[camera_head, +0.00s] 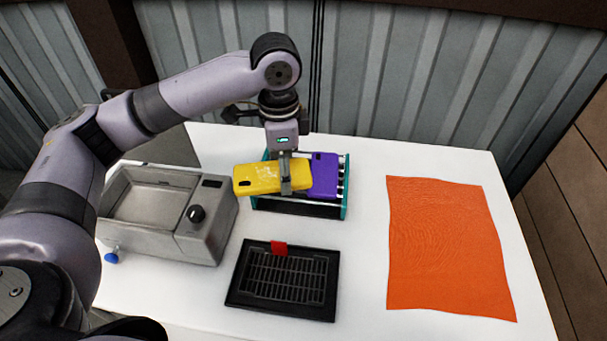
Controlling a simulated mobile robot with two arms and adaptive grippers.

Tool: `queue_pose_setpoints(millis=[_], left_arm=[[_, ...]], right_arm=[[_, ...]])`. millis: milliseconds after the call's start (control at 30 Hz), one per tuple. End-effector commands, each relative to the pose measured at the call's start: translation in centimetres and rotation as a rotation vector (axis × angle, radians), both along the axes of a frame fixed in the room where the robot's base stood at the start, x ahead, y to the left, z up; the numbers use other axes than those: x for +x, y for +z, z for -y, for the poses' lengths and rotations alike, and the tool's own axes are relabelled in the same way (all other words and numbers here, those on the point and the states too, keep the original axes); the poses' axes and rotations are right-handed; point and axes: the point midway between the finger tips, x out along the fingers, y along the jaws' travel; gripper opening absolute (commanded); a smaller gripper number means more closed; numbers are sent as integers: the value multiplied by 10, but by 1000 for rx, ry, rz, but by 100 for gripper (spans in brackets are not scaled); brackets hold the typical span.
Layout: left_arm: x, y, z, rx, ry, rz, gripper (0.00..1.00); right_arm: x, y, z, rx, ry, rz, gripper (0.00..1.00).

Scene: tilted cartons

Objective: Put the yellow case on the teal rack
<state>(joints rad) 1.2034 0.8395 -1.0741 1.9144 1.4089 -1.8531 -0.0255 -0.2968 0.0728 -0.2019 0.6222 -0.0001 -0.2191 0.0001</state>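The yellow case (257,178) is flat and shaped like a phone case. My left gripper (286,185) points down over it, with a finger against its right part, and appears shut on it. The case is at the left part of the teal rack (347,185); I cannot tell whether it rests on the rack or is held just above. A purple case (324,174) lies on the right part of the rack, close beside the yellow one. The gripper hides part of the rack and the gap between the cases. My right gripper is not in view.
A grey machine (187,240) with a basin and a dark knob stands left of the rack. A black grated tray (285,282) with a red piece (279,248) at its back edge lies in front. An orange cloth (440,250) covers the right side of the white table (365,290).

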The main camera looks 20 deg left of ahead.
Motion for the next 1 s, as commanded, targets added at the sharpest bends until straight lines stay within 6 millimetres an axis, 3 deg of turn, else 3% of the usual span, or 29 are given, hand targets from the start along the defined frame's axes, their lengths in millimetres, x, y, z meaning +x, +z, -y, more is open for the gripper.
queue_pose_setpoints(millis=[133, 500, 1000], left_arm=[[19, 8, -8, -2, -232, 1, 38], [56, 30, -28, -1, -830, 2, 38], [93, 59, -54, 1, -1625, 2, 38]], right_arm=[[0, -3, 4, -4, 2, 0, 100], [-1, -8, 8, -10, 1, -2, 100], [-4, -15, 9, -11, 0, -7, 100]])
